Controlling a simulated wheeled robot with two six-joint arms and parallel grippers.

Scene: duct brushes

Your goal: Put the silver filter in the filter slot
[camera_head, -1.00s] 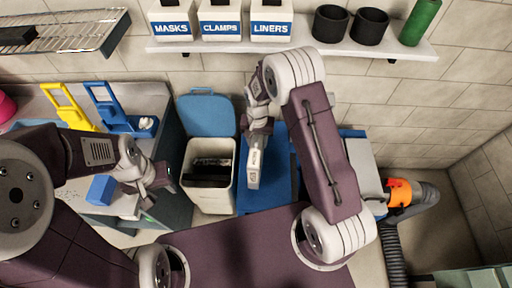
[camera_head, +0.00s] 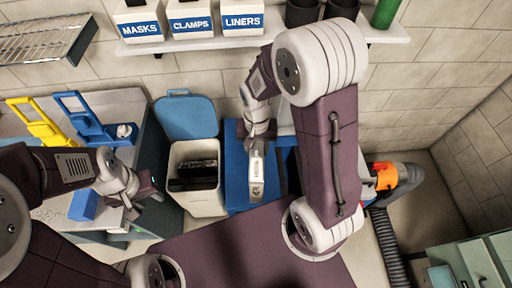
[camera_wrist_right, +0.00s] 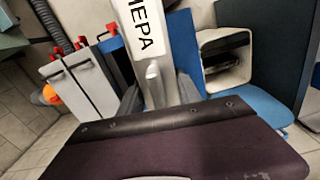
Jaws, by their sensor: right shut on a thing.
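A pale filter labelled HEPA (camera_head: 257,173) hangs upright from my right gripper (camera_wrist_right: 152,86), which is shut on it. The filter also shows in the right wrist view (camera_wrist_right: 143,40), where its label faces the camera. In the head view the filter is over or in front of a blue unit (camera_head: 236,180). A dark opening (camera_head: 284,172) shows just right of the filter, partly behind my right arm; I cannot tell whether it is the filter slot. My left gripper (camera_head: 146,198) looks open and empty, near the left counter's edge.
A white bin (camera_head: 208,205) with a raised blue lid (camera_head: 186,117) holds dark items left of the blue unit. An orange fitting (camera_head: 384,176) and black hose (camera_head: 388,250) are at right. A shelf (camera_head: 205,44) with labelled boxes is behind. Blue and yellow stands occupy the left counter.

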